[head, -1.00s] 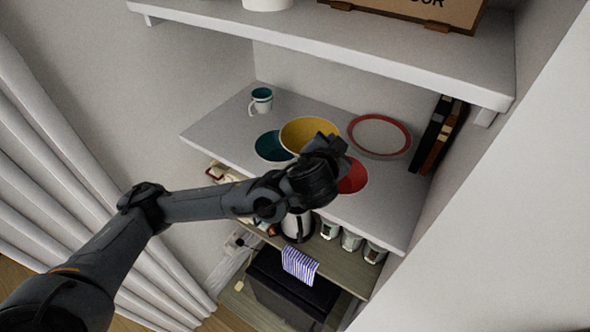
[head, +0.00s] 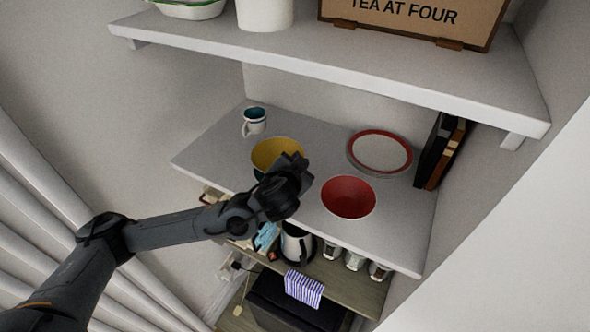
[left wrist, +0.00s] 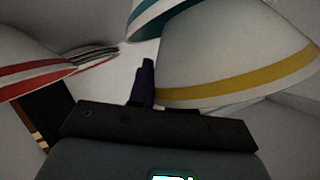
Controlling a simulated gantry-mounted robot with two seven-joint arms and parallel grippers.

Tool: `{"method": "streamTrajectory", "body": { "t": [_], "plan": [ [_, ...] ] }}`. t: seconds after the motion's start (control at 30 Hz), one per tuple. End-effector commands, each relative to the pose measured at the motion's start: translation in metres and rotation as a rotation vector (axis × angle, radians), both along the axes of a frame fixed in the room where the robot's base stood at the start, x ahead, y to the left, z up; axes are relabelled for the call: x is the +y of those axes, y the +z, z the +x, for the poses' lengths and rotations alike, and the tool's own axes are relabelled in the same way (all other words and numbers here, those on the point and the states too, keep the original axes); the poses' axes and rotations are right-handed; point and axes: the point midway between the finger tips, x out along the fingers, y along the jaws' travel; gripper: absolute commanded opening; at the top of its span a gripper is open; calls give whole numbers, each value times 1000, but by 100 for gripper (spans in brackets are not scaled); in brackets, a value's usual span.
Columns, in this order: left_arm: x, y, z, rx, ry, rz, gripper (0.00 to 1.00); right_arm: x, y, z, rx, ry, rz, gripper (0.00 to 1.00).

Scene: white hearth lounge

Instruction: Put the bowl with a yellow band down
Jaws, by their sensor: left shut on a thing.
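The bowl with a yellow band (head: 277,153), yellow inside, is upright over the teal bowl (head: 258,175) on the middle shelf. Only a sliver of the teal bowl shows below it. My left gripper (head: 296,163) is shut on the yellow bowl's right-hand rim. In the left wrist view the white outer wall and yellow band (left wrist: 240,92) are beside my gripper's dark finger (left wrist: 146,84). The teal-banded rim (left wrist: 150,14) shows close to the yellow bowl's lower part. I cannot tell whether the two bowls touch. My right gripper is out of view.
A red bowl (head: 348,197) stands right of my gripper, with a red-rimmed plate (head: 380,152) behind it. A mug (head: 254,121) is at the back left. Dark books (head: 440,150) stand at the right. The upper shelf (head: 400,75) overhangs.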

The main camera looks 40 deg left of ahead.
Motion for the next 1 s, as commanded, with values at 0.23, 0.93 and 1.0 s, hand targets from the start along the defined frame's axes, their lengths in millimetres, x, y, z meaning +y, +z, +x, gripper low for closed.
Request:
{"method": "streamTrajectory", "body": {
  "t": [0.23,0.93,1.0],
  "plan": [
    [7,-32,-3,0,11,3,0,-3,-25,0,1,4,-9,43],
    [10,-43,-6,9,19,3,44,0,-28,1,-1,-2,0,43],
    [10,-42,-6,7,18,3,44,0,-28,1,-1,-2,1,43]
  ]
}}
